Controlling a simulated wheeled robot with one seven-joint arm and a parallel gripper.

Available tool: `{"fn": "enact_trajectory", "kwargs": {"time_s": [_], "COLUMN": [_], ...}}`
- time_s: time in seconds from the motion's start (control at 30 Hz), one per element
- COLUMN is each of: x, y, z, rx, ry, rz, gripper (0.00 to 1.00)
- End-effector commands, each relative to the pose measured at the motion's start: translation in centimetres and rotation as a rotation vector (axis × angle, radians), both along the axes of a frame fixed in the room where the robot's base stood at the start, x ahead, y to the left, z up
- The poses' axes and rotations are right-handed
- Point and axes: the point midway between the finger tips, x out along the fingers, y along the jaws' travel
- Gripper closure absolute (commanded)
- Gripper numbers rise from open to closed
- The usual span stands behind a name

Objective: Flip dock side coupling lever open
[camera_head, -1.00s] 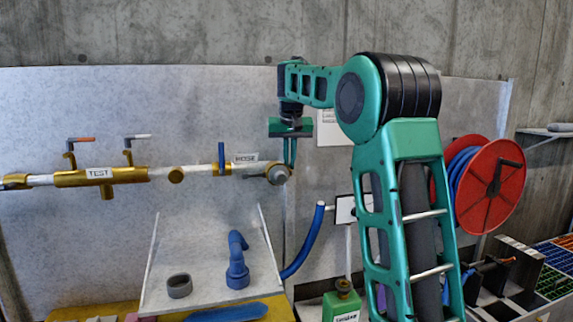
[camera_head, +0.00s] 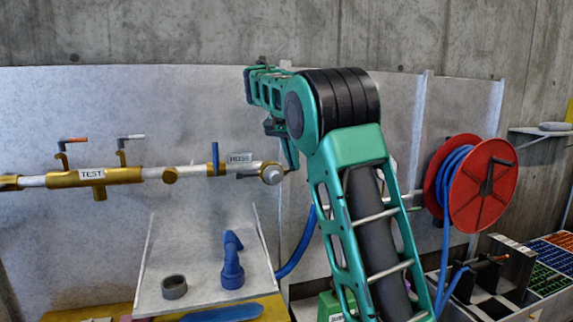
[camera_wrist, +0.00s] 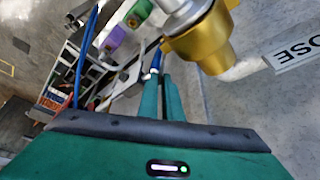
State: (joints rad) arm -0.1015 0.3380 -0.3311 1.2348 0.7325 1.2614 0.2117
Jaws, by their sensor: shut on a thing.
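The brass pipe run ends at the right in a coupling (camera_head: 271,173) with a round grey face, by the label HOSE (camera_head: 240,158). My gripper (camera_head: 291,166) is just right of this coupling, partly hidden behind my own arm. In the wrist view my gripper (camera_wrist: 157,80) has its two green fingers close together, shut on a small, thin lever (camera_wrist: 153,73) at the tips. The gold and silver coupling (camera_wrist: 205,40) lies just right of the fingertips. Most of the lever is hidden, so its angle is hard to tell.
A blue hose (camera_head: 300,250) hangs below the coupling. A white tray (camera_head: 205,270) holds a grey ring (camera_head: 174,287) and a blue elbow (camera_head: 232,262). A red hose reel (camera_head: 482,185) is at the right. The wall above the pipe is clear.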

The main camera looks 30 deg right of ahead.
Motion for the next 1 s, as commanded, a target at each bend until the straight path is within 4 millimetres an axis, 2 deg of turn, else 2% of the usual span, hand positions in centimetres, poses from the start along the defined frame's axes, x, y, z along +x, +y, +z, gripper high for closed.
{"fn": "enact_trajectory", "kwargs": {"time_s": [0.5, 0.73, 1.0], "x": [-2.0, -2.7, -3.1], "y": [-0.1, -0.1, 0.0], "z": [-0.1, -0.1, -0.1], "rx": [-0.001, 0.0, 0.002], "ry": [0.001, 0.002, 0.003], "rz": [-0.464, -0.609, -0.699], "gripper": [1.0, 1.0, 1.0]}}
